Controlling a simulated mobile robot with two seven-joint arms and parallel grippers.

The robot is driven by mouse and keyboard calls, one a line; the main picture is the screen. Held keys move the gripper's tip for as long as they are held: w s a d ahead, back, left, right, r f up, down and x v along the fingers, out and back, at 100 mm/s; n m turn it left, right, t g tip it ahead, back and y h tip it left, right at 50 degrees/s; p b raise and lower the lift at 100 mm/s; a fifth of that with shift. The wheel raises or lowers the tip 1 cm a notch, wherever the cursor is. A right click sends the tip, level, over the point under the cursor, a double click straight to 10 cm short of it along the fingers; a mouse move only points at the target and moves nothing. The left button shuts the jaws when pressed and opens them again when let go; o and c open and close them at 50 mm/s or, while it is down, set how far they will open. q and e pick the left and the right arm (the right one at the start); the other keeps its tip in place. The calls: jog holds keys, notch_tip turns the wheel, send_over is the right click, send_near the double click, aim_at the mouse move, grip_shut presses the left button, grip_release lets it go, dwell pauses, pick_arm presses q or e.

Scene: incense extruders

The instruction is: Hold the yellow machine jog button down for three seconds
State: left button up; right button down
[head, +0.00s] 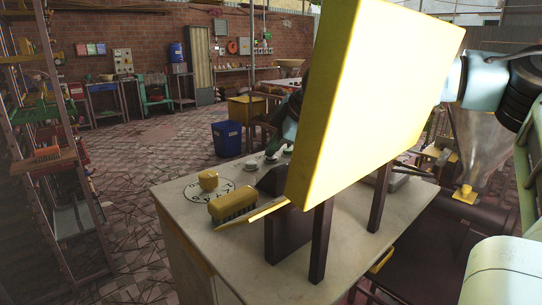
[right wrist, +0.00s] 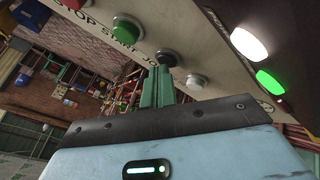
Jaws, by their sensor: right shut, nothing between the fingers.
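My left gripper is out of view.
A white lamp (right wrist: 248,44) and a green lamp (right wrist: 270,81) glow on the machine. A shelf rack (head: 60,150) stands left; floor lies between.

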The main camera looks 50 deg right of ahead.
aim_at(274, 158)
jog(key=shift+r, duration=0.9)
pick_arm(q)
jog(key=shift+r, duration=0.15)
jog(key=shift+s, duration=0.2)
pick_arm(e)
jog(key=shift+r, duration=0.1)
jog(key=shift+r+p, duration=0.25)
jog(key=shift+p, duration=0.05)
jog(key=shift+r+p, duration=0.5)
jog(key=shift+r, duration=1.55)
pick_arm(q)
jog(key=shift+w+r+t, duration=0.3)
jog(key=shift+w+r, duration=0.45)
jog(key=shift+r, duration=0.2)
pick_arm(e)
jog(key=shift+r, duration=0.15)
